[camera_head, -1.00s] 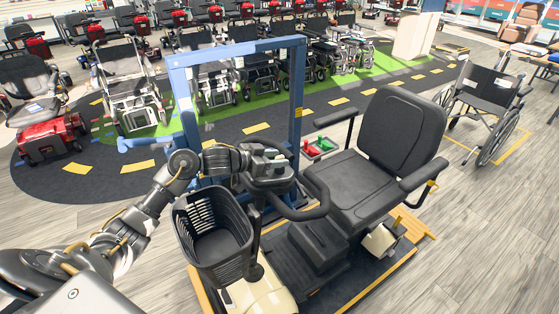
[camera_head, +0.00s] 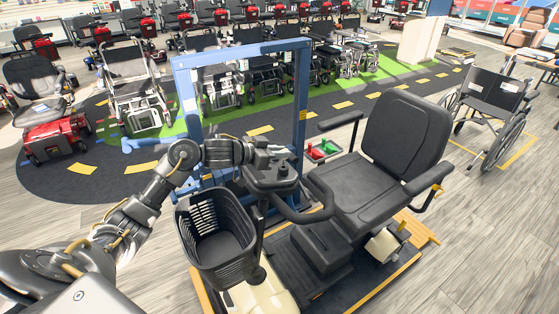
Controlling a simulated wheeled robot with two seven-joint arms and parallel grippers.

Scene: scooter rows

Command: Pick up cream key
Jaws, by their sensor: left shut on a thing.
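My left gripper (camera_head: 279,153) is just above the black control console (camera_head: 268,180) on the tiller of a cream mobility scooter (camera_head: 262,297). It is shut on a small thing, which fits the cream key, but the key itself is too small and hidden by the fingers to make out. The console's top and a dark round knob show below the gripper. My right gripper is not in view.
A black basket (camera_head: 216,246) hangs at the scooter's front, close under my left arm. A blue frame (camera_head: 187,105) stands behind the tiller. The black seat (camera_head: 400,135) is to the right. A wheelchair (camera_head: 492,103) stands farther right, with open floor between.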

